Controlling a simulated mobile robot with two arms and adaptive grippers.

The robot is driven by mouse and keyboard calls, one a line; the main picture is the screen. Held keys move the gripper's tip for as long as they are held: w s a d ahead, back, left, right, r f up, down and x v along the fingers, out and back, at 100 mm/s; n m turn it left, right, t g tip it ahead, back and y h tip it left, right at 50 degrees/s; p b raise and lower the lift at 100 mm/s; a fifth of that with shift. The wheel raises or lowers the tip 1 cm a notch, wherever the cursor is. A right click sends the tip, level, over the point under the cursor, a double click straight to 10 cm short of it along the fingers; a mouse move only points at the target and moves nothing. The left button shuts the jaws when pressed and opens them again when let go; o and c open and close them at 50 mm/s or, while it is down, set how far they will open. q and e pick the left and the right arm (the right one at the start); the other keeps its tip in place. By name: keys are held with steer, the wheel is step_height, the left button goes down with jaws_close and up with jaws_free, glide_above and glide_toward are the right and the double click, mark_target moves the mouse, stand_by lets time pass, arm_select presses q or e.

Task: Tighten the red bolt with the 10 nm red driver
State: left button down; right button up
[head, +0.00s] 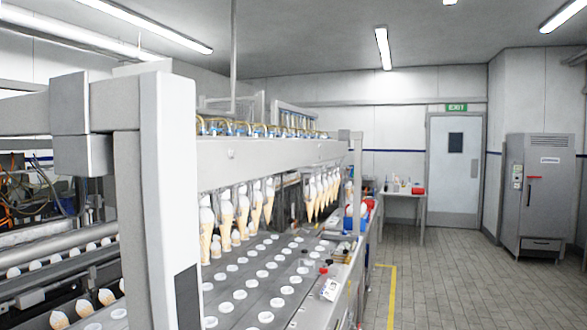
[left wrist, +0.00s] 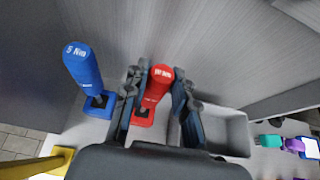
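The red driver (left wrist: 157,88) stands upright in a red square holder (left wrist: 144,117) in the left wrist view; the lettering on its cap is hard to read. My left gripper (left wrist: 157,92) has one dark finger on each side of the red handle, with gaps between fingers and handle, so it looks open around it. A blue driver (left wrist: 83,66) marked 5 Nm stands in a blue holder (left wrist: 98,105) to the left. I cannot make out the red bolt in either view. My grippers do not show in the head view.
An empty grey bin (left wrist: 226,130) is right of the red holder. Several small coloured items lie at the far right. The head view shows a cone machine (head: 270,160) with hanging cones, a side table (head: 400,194), a door (head: 453,170), a grey cabinet (head: 541,190) and clear tiled floor.

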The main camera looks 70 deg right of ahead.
arm_select(q)
steer(key=shift+r+p, duration=2.2)
steer(key=shift+r, duration=0.85)
steer(key=shift+f, duration=0.15)
